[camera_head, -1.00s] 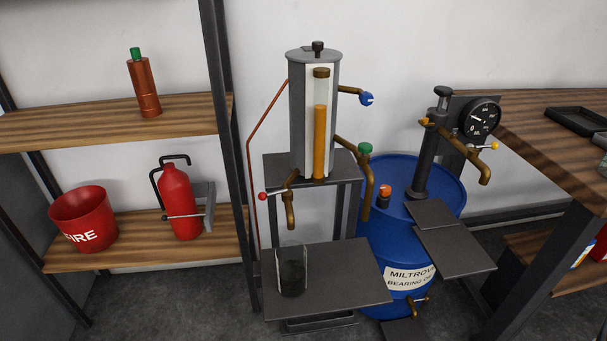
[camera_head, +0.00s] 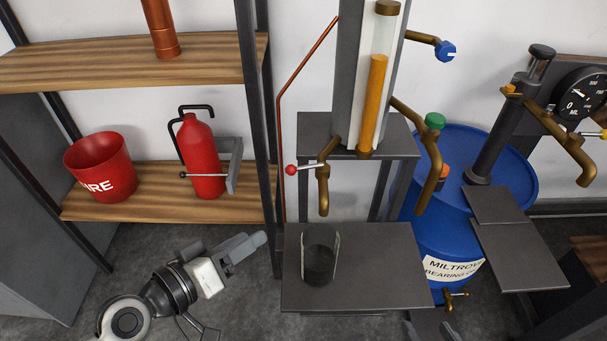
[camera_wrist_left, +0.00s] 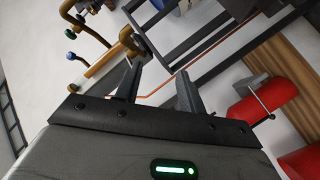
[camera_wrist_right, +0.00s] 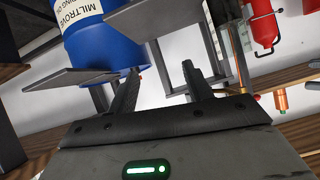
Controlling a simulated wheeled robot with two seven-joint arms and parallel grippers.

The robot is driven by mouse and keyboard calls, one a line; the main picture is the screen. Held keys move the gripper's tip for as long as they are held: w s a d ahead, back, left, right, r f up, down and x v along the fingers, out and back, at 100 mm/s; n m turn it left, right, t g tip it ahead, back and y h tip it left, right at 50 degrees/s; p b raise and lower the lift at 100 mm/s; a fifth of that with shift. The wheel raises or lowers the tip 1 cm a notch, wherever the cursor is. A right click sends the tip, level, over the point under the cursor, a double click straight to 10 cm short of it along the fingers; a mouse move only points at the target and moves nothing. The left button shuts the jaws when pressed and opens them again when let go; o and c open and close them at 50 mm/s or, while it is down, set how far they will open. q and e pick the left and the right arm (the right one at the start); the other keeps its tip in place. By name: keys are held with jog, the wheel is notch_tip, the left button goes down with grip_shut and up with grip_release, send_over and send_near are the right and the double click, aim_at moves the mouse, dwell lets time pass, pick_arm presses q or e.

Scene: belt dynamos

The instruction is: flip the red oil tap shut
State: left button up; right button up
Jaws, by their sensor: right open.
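The red oil tap shows in the head view as a red knob (camera_head: 291,170) on a thin lever that points left, roughly level, from a brass spout (camera_head: 323,188). The spout is under the glass-fronted oil tank (camera_head: 371,95), which holds orange oil. A glass beaker (camera_head: 319,256) with dark contents stands below it. My left gripper (camera_head: 262,240) is left of the stand, lower than the knob and apart from it. Its fingers are spread and empty in the left wrist view (camera_wrist_left: 160,85). My right gripper's fingers (camera_wrist_right: 160,85) are open and empty; a red knob (camera_wrist_right: 257,97) shows beyond them.
The stand's lower plate (camera_head: 370,290) carries the beaker. A shelf post (camera_head: 259,130) rises close left of the tap. A blue drum (camera_head: 465,150) and a gauge pump (camera_head: 580,100) stand at right. A fire extinguisher (camera_head: 203,160) and red bucket (camera_head: 100,165) sit on the shelf.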

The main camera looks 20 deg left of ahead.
pick_arm(q)
notch_tip(320, 180, up, 4)
jog(key=a+n+t+h+b, duration=0.1)
jog(key=a+n+t+b, duration=0.1)
jog(key=p, duration=0.4)
send_near(306, 168)
jog(key=a+p+x, duration=0.1)
jog(key=p+x, duration=0.2)
jog(key=x, duration=0.7)
jog(key=shift+w+a+n, duration=0.3)
jog(key=shift+w+a, duration=0.05)
pick_arm(e)
notch_tip(306, 168, up, 2)
jog(key=shift+d+r, duration=0.1)
pick_arm(q)
jog(key=shift+f, duration=0.1)
jog(key=c, duration=0.8)
grip_shut()
pick_arm(e)
jog(key=shift+f, duration=0.2)
